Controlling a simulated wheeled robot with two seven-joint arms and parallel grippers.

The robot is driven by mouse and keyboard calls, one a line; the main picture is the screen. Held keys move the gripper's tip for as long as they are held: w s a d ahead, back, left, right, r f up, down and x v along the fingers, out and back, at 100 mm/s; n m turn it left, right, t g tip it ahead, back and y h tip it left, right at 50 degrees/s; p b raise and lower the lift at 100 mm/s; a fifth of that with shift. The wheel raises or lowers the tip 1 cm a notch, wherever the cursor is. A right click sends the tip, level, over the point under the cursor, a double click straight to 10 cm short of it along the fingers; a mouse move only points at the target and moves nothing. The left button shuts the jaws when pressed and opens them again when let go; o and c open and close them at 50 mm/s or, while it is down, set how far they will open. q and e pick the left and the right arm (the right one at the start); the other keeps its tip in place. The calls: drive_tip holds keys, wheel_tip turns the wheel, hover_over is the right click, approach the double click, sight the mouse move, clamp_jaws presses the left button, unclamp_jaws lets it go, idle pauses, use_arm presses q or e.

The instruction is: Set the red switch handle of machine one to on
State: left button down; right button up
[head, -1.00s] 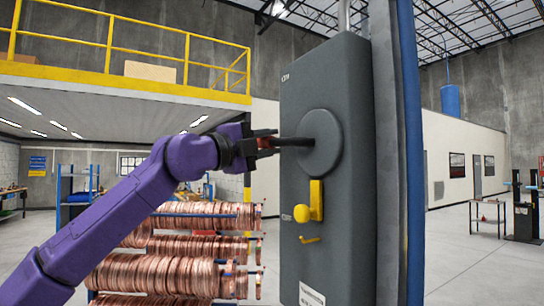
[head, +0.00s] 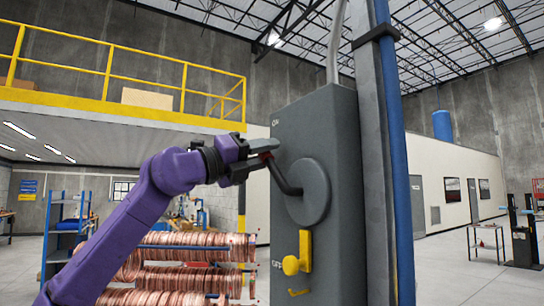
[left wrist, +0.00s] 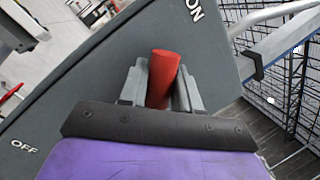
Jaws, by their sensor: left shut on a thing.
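A grey switch box (head: 335,130) stands upright at the centre right of the head view, with a round grey disc (head: 312,192) on its face. A bent dark lever (head: 285,185) runs from the disc up and left to my left gripper (head: 268,155). In the left wrist view my left gripper (left wrist: 160,88) is shut on the red switch handle (left wrist: 164,72), which sits between its fingers. The word ON shows close beyond the handle, and OFF at the lower left. My right gripper is not in view.
A yellow latch (head: 303,252) sits on the box below the disc. A grey post and blue pipe (head: 397,150) stand directly right of the box. Racks of copper coils (head: 185,270) stand behind my left arm.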

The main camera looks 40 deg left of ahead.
use_arm(q)
drive_tip(key=shift+s+r, duration=0.15)
drive_tip(key=shift+r, duration=0.1)
drive_tip(key=c, duration=1.1)
unclamp_jaws()
drive_tip(key=shift+c, duration=0.2)
drive_tip(key=shift+o, duration=1.3)
drive_tip(key=shift+d, duration=0.15)
drive_tip(key=shift+f, duration=0.1)
drive_tip(key=b+v, duration=0.5)
drive_tip(key=v, duration=0.5)
drive_tip(key=shift+s, duration=0.15)
